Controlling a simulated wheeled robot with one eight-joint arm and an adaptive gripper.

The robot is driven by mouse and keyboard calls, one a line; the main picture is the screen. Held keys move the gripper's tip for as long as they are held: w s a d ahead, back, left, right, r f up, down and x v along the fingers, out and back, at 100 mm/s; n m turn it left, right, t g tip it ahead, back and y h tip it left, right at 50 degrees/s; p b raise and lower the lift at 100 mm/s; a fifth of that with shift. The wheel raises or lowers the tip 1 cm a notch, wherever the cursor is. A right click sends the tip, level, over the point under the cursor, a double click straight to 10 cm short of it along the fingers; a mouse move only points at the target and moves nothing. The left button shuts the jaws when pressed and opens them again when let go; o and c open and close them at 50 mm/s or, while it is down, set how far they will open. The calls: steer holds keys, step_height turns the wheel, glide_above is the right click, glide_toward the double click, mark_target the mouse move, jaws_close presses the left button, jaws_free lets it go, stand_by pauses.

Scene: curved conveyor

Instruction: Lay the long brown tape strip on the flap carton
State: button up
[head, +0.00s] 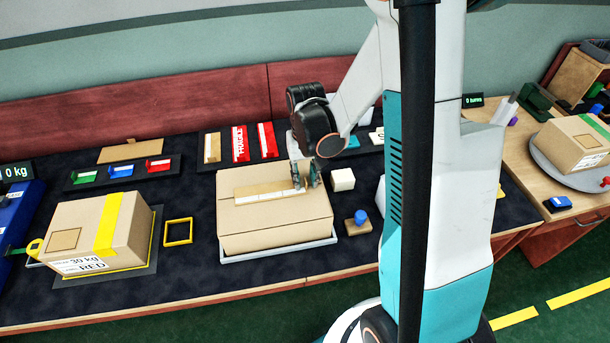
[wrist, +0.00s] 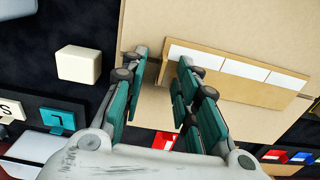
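The flap carton (head: 275,222) stands on a pale tray in the middle of the dark table. The long brown tape strip (head: 262,189) stretches left to right over its top, lying on it as far as I can tell. In the wrist view the strip (wrist: 235,85) shows pale panels along one side. My gripper (head: 304,175) is at the strip's right end, low over the carton (wrist: 250,30). In the wrist view my gripper (wrist: 160,88) has its fingers apart, with a gap between them near the strip's end. Whether either finger touches the strip is hard to see.
A white cube (head: 342,180) and a blue-knobbed stamp (head: 357,220) stand right of the carton. A yellow frame (head: 178,232) and a taped, labelled box (head: 98,235) are left. Behind stand a rack of red and tan strips (head: 240,143) and a coloured-piece tray (head: 122,171).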

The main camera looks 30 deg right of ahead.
step_height(320, 180, up, 12)
stand_by(0.7)
stand_by(0.4)
